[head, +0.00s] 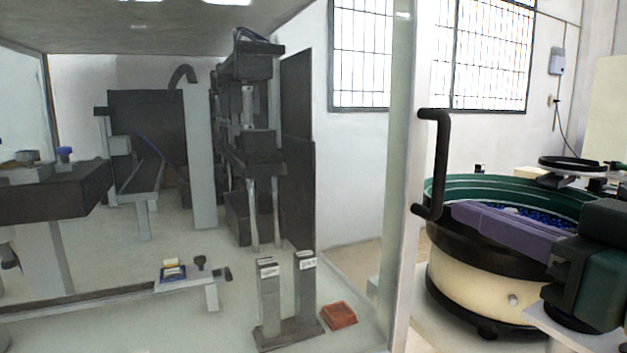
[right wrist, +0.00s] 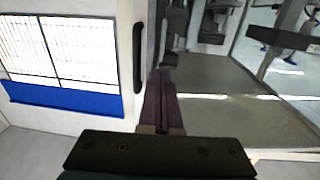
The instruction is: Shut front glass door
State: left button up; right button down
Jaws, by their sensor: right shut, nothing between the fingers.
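The front glass door's pale upright frame (head: 413,190) stands right of centre in the head view, with a black bar handle (head: 436,165) on it. The handle also shows upright in the right wrist view (right wrist: 138,57), on the white frame (right wrist: 125,60). How far the door stands open is hard to tell. My right gripper (head: 462,212) has long purple fingers, shut and empty, with the tips just right of the handle's lower end in the head view. In the right wrist view the fingertips (right wrist: 161,74) point forward, right of the handle. I cannot tell whether they touch the door. My left gripper is not in view.
A round bowl feeder (head: 470,285) with a green rim stands behind my right gripper. Inside the glass enclosure are dark machine columns (head: 250,150), a two-post stand (head: 285,300) and a red block (head: 339,315). Bare floor (right wrist: 215,115) shows at right in the wrist view.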

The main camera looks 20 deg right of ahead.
aim_at(391, 181)
pick_arm(q)
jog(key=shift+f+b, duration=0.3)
jog(key=shift+b, duration=0.05)
pick_arm(e)
jog(key=w, duration=1.1)
jog(key=shift+w, duration=0.3)
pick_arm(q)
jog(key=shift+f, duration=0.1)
pick_arm(e)
jog(key=shift+w, duration=0.1)
